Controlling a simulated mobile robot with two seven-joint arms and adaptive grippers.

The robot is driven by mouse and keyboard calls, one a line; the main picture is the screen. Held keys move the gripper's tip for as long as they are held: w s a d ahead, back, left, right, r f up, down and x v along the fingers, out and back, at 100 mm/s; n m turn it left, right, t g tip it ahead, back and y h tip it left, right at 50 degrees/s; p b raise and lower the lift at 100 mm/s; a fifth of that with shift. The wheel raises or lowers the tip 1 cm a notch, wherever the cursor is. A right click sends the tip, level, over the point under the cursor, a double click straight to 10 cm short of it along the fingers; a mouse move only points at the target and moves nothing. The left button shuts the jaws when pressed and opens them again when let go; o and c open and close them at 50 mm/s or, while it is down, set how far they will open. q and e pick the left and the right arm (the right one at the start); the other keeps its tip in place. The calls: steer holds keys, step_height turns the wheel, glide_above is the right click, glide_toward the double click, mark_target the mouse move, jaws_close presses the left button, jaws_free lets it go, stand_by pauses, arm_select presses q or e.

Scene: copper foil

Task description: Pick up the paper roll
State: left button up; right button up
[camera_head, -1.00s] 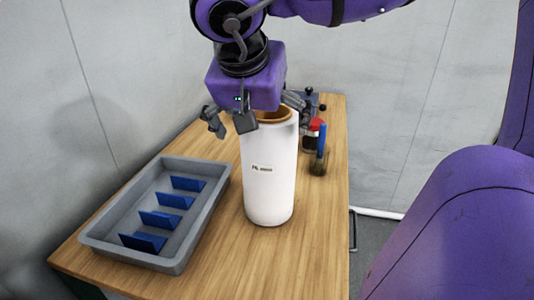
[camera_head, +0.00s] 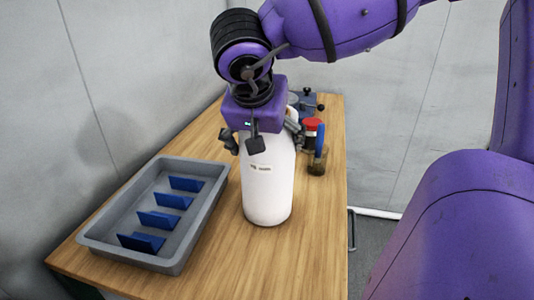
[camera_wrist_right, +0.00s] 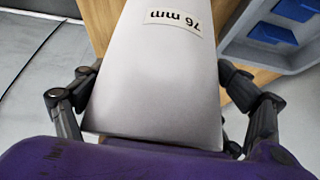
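The paper roll (camera_head: 267,193), a tall white cylinder with a small label, stands upright on the table. My right gripper (camera_head: 263,140) comes down over its upper part, with fingers on either side; its top end is hidden by the gripper. In the right wrist view the roll (camera_wrist_right: 155,85) shows a "76 mm" label and lies between the spread fingers of the right gripper (camera_wrist_right: 157,78). Small gaps show between the fingers and the roll. My left gripper is in neither view.
A grey tray (camera_head: 190,246) with several blue dividers stands left of the roll on the wooden table (camera_head: 310,235). Behind and to the right are a red-topped jar (camera_head: 312,127), a blue-handled brush (camera_head: 318,155) and a dark blue device (camera_head: 308,103). The front right of the table is clear.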

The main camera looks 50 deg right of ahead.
steer(key=c, duration=1.1)
steer(key=shift+c, duration=0.9)
steer(key=shift+r, duration=0.1)
